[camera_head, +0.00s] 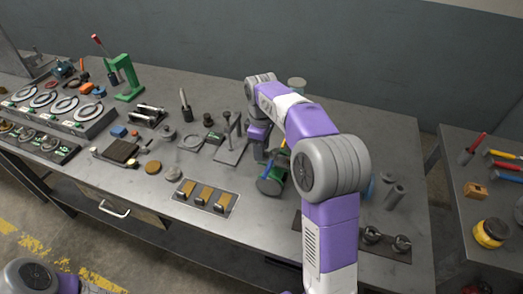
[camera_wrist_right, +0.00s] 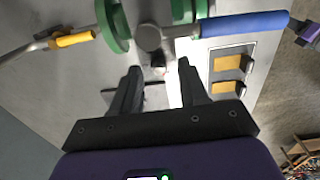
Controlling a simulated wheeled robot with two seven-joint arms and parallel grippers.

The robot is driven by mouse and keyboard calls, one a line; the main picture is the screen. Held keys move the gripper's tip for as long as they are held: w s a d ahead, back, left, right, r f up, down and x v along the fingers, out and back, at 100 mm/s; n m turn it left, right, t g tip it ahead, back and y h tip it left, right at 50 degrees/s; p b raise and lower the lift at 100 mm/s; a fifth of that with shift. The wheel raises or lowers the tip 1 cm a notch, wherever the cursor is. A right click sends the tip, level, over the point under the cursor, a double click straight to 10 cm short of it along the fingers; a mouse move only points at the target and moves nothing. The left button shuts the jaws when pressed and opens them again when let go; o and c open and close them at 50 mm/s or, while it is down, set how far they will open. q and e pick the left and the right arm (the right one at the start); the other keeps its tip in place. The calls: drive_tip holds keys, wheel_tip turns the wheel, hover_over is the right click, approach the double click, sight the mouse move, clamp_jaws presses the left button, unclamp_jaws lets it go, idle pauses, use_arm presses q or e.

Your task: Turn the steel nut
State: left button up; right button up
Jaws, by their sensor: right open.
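My right gripper (camera_wrist_right: 159,67) is open in the right wrist view, its two dark fingers apart. A small dark and pale part shows between the fingertips, too small to identify. A grey round metal end (camera_wrist_right: 148,38) lies just beyond them, between two green discs (camera_wrist_right: 115,25). I cannot tell whether it is the steel nut. In the head view my right arm reaches over the bench, and its purple wrist hides most of the gripper beside a green disc (camera_head: 269,186). Two dark fittings on a plate (camera_head: 388,249) stand at the bench's front right. My left gripper is out of view.
A blue-handled bar (camera_wrist_right: 245,23) and a yellow-handled bar (camera_wrist_right: 73,39) lie close to the fingers. A plate with several brass-coloured tabs (camera_head: 206,196) is on the bench front. A metal stand (camera_head: 231,145) is left of my wrist.

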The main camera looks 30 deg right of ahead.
drive_tip(key=shift+f, duration=0.1)
clamp_jaws()
idle(0.3)
drive_tip(key=m+p, duration=0.2)
drive_tip(key=p, duration=0.1)
drive_tip(key=shift+m, duration=0.3)
drive_tip(key=m+p, duration=0.2)
drive_tip(key=shift+d+m, duration=0.1)
drive_tip(key=shift+m, duration=0.3)
drive_tip(key=m+p, duration=0.3)
drive_tip(key=shift+d+m+p, duration=0.15)
drive_tip(key=shift+m+p, duration=0.9)
drive_tip(key=shift+m, duration=0.95)
